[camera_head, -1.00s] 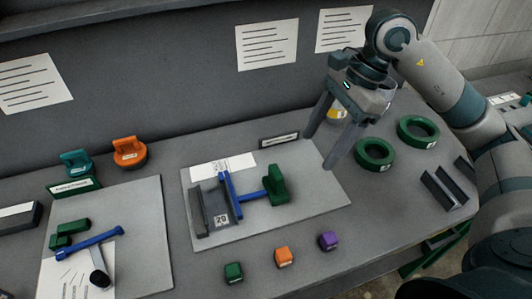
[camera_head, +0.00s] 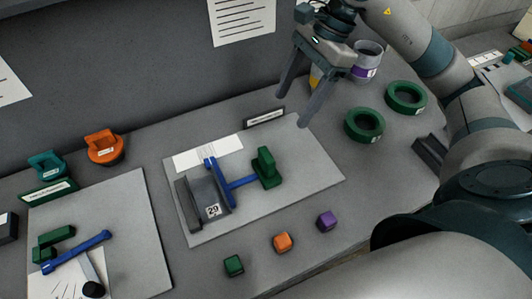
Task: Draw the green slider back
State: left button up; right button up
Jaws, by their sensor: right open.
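The green slider (camera_head: 267,169) stands on a light grey board in the middle of the table. A blue bar (camera_head: 236,184) runs from it to a blue crosspiece beside a dark grey channel (camera_head: 183,204). A block marked 29 (camera_head: 212,210) lies next to the crosspiece. My right gripper (camera_head: 289,109) is open and empty, its fingers pointing down above the far right part of the board, apart from the slider. My left gripper is not in view.
Green, orange and purple cubes (camera_head: 282,242) lie in front of the board. Two green rings (camera_head: 364,125) lie to the right. A second board (camera_head: 140,222) with green and blue parts is at left. Orange (camera_head: 104,148) and teal (camera_head: 47,166) handled pieces stand behind it.

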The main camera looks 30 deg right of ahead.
aim_at(267, 154)
jog(key=p+x, duration=0.4)
jog(key=x, duration=1.2)
jog(key=shift+p, duration=0.3)
jog(key=shift+a+f, duration=0.15)
jog(key=shift+f, duration=0.55)
